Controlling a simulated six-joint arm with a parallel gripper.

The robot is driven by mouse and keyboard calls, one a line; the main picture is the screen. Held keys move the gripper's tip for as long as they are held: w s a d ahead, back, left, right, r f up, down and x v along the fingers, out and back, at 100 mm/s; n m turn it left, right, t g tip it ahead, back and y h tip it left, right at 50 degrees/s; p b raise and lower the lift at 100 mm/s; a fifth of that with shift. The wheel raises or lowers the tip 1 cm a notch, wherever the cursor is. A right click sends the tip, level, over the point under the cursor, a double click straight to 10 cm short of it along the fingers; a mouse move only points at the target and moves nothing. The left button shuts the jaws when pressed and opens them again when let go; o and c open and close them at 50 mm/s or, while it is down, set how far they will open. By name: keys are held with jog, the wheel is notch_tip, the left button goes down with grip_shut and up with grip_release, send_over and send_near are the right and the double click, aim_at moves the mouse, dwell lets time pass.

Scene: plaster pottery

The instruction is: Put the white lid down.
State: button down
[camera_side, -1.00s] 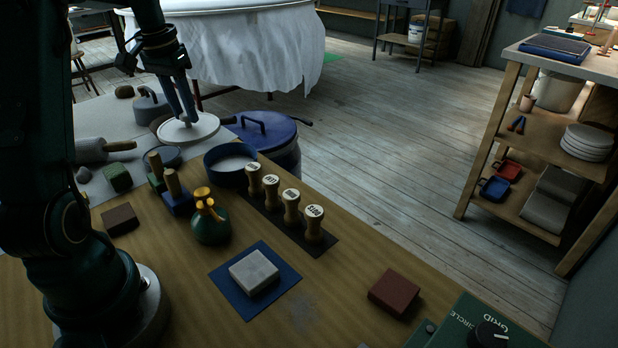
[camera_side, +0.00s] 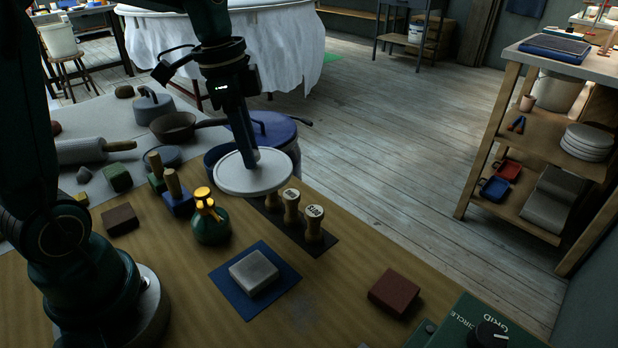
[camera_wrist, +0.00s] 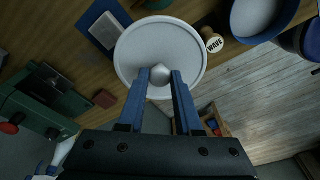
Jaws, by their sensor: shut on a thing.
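The white lid (camera_side: 240,178) is a flat round disc with a knob on top. My gripper (camera_side: 254,163) is shut on the knob and holds the lid in the air above the row of wooden stamps (camera_side: 292,207), slightly tilted in the side view. In the wrist view the lid (camera_wrist: 135,52) shows between my gripper's fingers (camera_wrist: 160,78), which close on its round knob. The lid hides part of the blue-rimmed bowl (camera_side: 212,158) and some of the stamps in the side view.
A green bottle (camera_side: 210,224) with a yellow top stands close to the lid's left. A grey block (camera_side: 253,272) sits on a blue mat (camera_side: 229,290). A red-brown block (camera_side: 394,292) lies to the right. Bare wood (camera_side: 335,275) shows between these blocks.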

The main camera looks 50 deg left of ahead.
aim_at(262, 188)
jog(key=s+d+m, duration=0.1)
jog(key=d, duration=0.1)
jog(key=s+d+f+m, duration=0.1)
jog(key=d+m, duration=0.1)
jog(key=d, duration=0.1)
jog(key=s+d+m, duration=0.2)
jog(key=d, duration=0.1)
jog(key=shift+d+f+h, duration=0.2)
jog(key=shift+d+h, duration=0.05)
jog(key=shift+h, duration=0.05)
jog(key=d+f, duration=0.2)
jog(key=d, duration=0.1)
jog(key=s+d+f, duration=0.1)
jog(key=d+f, duration=0.1)
jog(key=d, duration=0.2)
jog(key=s+d+f, duration=0.1)
jog(key=d+f, duration=0.2)
jog(key=d, duration=0.1)
jog(key=shift+d, duration=0.1)
jog(key=shift+f, duration=2)
jog(key=shift+f, duration=0.1)
jog(key=c, duration=0.6)
grip_release()
